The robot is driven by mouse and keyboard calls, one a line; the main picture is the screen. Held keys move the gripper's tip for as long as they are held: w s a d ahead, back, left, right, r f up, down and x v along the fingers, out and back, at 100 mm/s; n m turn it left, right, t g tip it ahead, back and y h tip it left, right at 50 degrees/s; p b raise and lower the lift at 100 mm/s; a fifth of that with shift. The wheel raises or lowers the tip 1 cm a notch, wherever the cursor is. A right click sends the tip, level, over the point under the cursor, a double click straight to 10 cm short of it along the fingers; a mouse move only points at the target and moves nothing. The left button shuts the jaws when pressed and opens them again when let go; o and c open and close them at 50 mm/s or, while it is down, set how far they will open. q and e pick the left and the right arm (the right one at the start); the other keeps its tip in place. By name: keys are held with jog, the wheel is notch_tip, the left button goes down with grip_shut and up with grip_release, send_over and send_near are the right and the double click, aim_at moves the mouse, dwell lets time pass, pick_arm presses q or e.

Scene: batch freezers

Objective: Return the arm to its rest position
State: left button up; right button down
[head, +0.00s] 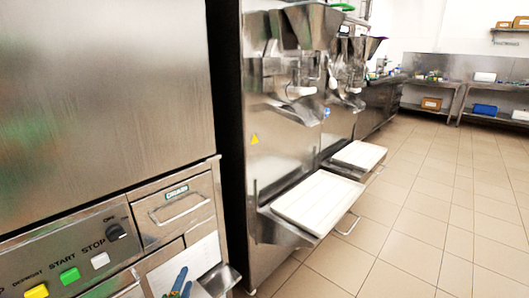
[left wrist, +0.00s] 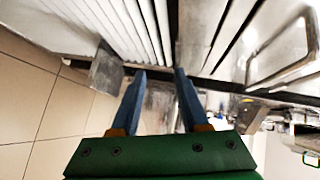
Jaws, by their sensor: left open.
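My left gripper (head: 180,283) shows at the bottom edge of the head view, in front of the lower front of the nearest machine. Only its blue fingertips and a bit of green show there. In the left wrist view the left gripper (left wrist: 159,75) has two blue fingers set apart on a green body. Nothing is between the fingers. A machine front with slats and a metal handle (left wrist: 285,60) shows beyond the fingertips; I cannot tell the distance. The right gripper is in neither view.
The nearest machine's control panel (head: 75,255) has yellow, green and white buttons. A drain drawer (head: 175,207) sits beside it. White trays (head: 318,200) jut out from the farther freezers. Tiled floor (head: 430,215) is clear on the right. Steel tables stand at the back.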

pick_arm(q)
jog(key=s+f+n+g, duration=0.25)
jog(key=s+f, duration=0.25)
jog(key=f, duration=0.3)
jog(key=s+f+n+g, duration=0.25)
jog(key=s+f, duration=0.25)
jog(key=f, duration=0.3)
jog(key=s+d+f+n+g+h, duration=0.1)
jog(key=s+d+f+n+g, duration=0.3)
jog(key=s, duration=0.7)
jog(key=s+f+n+g, duration=0.1)
jog(key=s+f+g, duration=0.1)
jog(key=s+f, duration=0.7)
jog(key=s+d+f+n+g+h, duration=0.1)
jog(key=s+d+f+n+g, duration=0.15)
jog(key=s, duration=1.15)
notch_tip(320, 180, up, 19)
jog(key=a+p, duration=0.1)
jog(key=p, duration=1.8)
jog(key=shift+w+f, duration=0.15)
jog(key=shift+w, duration=0.25)
jog(key=shift+g, duration=0.25)
